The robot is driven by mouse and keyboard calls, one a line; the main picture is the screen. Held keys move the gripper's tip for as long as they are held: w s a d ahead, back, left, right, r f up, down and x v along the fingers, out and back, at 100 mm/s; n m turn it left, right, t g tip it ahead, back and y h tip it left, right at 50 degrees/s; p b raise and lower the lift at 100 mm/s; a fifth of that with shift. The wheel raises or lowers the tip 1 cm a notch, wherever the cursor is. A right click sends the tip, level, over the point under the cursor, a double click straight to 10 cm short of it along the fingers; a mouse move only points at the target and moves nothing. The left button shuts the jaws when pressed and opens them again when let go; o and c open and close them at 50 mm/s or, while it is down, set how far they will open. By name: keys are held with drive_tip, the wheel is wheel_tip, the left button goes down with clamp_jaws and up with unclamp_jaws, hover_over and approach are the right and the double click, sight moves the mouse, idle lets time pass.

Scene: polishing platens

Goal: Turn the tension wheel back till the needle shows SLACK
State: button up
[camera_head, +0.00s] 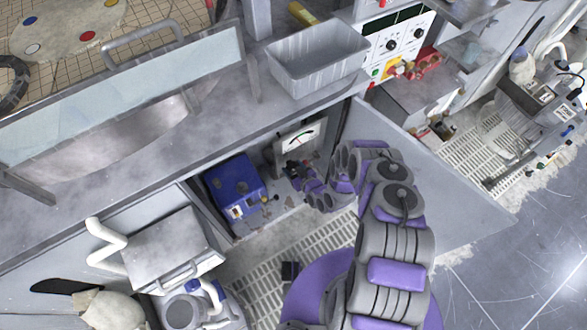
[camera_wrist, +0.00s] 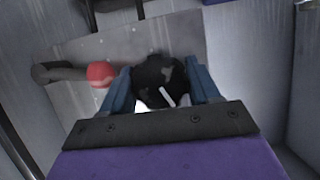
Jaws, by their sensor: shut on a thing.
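The tension wheel shows in the wrist view as a dark round knob (camera_wrist: 160,78) with a pale line on it, on a grey metal plate. My gripper (camera_wrist: 163,92) has its two blue fingers on either side of the knob, shut on it. In the head view my gripper (camera_head: 293,170) reaches into the open cabinet below the bench, and the knob is too small and covered there to make out. A white dial (camera_head: 300,137) with a needle stands just above my gripper; its lettering is too small to read.
A red ball on a dark lever (camera_wrist: 100,74) is close left of the fingers. A blue box (camera_head: 233,186) stands left of my gripper in the cabinet. The open cabinet door (camera_head: 455,185) is to the right. A grey tub (camera_head: 316,62) sits on the bench above.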

drive_tip(key=shift+c, duration=0.2)
drive_tip(key=shift+s+a+n+t+h+p, duration=0.1)
drive_tip(key=shift+n+t+h+p, duration=0.35)
drive_tip(key=shift+n, duration=0.55)
drive_tip(key=shift+n+t+h+b, duration=0.6)
drive_tip(key=shift+n+h, duration=0.25)
drive_tip(key=shift+n, duration=0.65)
drive_tip(key=shift+t, duration=0.25)
drive_tip(key=o, duration=0.7)
drive_tip(key=shift+s+r, duration=0.1)
